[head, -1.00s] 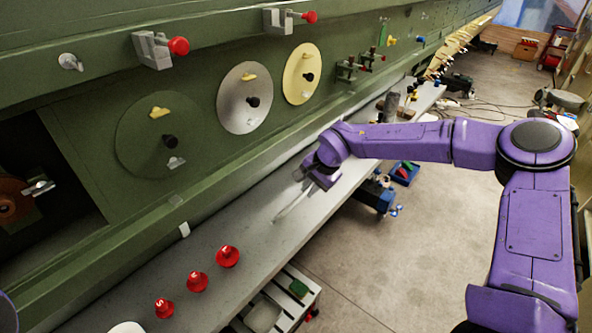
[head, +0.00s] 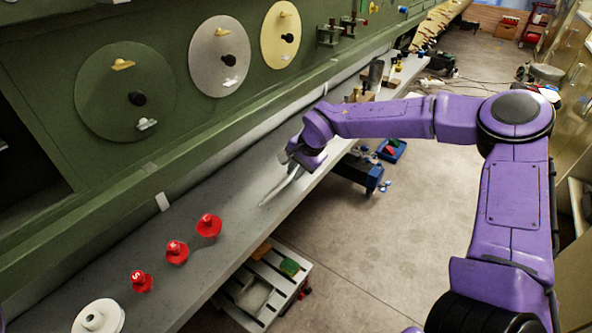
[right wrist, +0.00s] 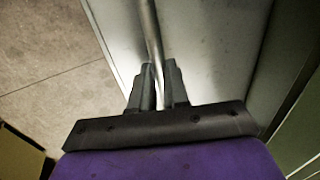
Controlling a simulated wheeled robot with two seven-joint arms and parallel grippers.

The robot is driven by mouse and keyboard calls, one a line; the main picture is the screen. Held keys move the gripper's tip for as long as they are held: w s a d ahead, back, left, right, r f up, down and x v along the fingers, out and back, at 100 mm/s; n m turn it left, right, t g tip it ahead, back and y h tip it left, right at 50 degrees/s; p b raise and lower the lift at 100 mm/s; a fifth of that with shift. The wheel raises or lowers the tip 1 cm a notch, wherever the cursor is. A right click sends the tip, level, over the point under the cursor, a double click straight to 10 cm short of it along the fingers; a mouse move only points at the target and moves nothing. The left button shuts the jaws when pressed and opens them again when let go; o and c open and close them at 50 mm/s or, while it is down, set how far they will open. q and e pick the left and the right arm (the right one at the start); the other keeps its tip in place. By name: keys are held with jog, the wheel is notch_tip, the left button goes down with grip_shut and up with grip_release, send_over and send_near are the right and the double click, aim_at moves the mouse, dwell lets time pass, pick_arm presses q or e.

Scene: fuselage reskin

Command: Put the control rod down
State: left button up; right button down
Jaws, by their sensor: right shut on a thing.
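The control rod is a thin silvery metal rod (head: 280,186) at the grey bench (head: 235,200), with its near end pointing down and left in the head view. My right gripper (head: 293,166) is over the bench and shut on the rod. In the right wrist view the rod (right wrist: 149,35) runs between the two dark fingers (right wrist: 158,85) and extends away over the grey surface. I cannot tell whether the rod touches the bench top. My left gripper is not in view.
Several red knobs, one of them this red knob (head: 208,226), and a white round part (head: 98,317) stand on the near bench. A green panel with discs (head: 124,92) rises behind. A slatted white crate (head: 262,290) and a blue box (head: 358,170) are below the bench's front edge.

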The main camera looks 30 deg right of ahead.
jog(key=shift+s+r, duration=0.1)
jog(key=shift+r, duration=0.05)
jog(key=c, duration=1)
grip_release()
jog(key=shift+w+f, duration=0.2)
jog(key=shift+w, duration=0.05)
jog(key=shift+c, duration=0.2)
jog(key=shift+s+r, duration=0.15)
jog(key=shift+r, duration=0.05)
jog(key=b+v, duration=0.1)
jog(key=v, duration=0.9)
